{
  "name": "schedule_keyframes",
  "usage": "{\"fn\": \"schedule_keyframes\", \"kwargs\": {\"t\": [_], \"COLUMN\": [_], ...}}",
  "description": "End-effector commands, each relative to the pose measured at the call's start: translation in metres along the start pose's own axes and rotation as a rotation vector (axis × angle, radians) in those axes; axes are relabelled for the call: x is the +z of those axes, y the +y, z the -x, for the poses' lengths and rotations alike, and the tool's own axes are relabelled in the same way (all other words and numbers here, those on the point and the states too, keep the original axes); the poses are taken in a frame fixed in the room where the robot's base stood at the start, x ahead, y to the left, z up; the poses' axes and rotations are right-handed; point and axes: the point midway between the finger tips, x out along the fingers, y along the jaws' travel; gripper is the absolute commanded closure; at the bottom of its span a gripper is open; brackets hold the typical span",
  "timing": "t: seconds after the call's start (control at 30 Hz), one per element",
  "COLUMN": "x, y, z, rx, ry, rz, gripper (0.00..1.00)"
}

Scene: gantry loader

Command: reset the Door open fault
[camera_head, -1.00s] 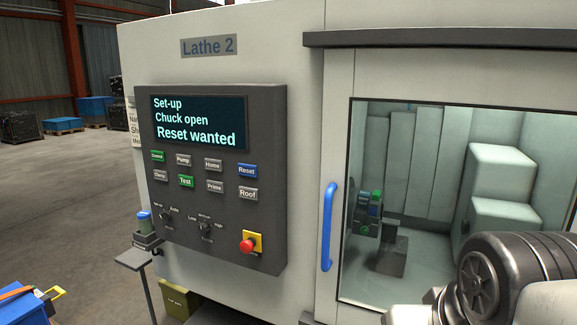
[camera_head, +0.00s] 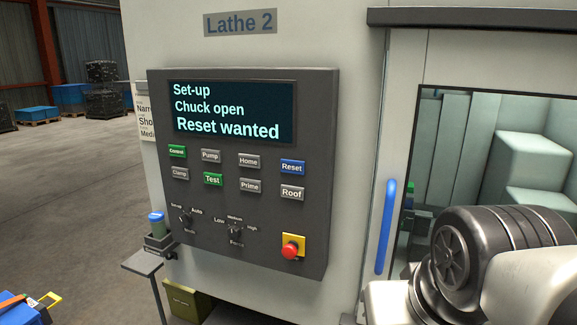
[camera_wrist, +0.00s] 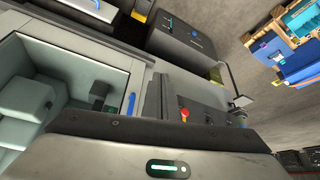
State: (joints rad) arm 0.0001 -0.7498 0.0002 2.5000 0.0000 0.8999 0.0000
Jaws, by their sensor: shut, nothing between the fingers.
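The Lathe 2 control panel (camera_head: 255,255) faces me. Its screen (camera_head: 268,108) reads "Set-up", "Chuck open", "Reset wanted"; no line about a door shows. The blue Reset button (camera_head: 292,167) is at the right end of the upper button row, above the Roof button (camera_head: 292,192). The lathe's door has a blue handle (camera_head: 387,227) and a window (camera_head: 470,135). The wrist view shows the panel (camera_wrist: 205,110) turned over.
A red stop button (camera_head: 290,251) on a yellow plate and two knobs sit low on the panel. A small stand (camera_head: 142,263) with a blue-topped cylinder (camera_head: 156,223) is at the panel's left. A green box (camera_head: 184,300) lies below. Open floor extends left.

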Motion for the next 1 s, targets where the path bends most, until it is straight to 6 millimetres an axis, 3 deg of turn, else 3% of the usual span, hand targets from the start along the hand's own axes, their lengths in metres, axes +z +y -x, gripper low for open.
{"fn": "schedule_keyframes", "kwargs": {"t": [0.37,0.47,0.57,0.67,0.8,0.9,1.0], "x": [-0.001,-0.012,-0.045,-0.095,-0.169,-0.212,-0.243], "y": [0.0,-0.004,-0.015,-0.038,-0.086,-0.121,-0.15], "z": [0.0,-0.005,-0.014,-0.024,-0.034,-0.038,-0.039], "rx": [0.0,-0.003,-0.013,-0.041,-0.112,-0.173,-0.226], "ry": [0.002,0.025,0.088,0.183,0.33,0.419,0.484], "rz": [0.0,0.003,0.009,0.016,0.02,0.015,0.009], "gripper": [1.0,1.0,1.0,1.0,1.0,1.0,1.0]}}
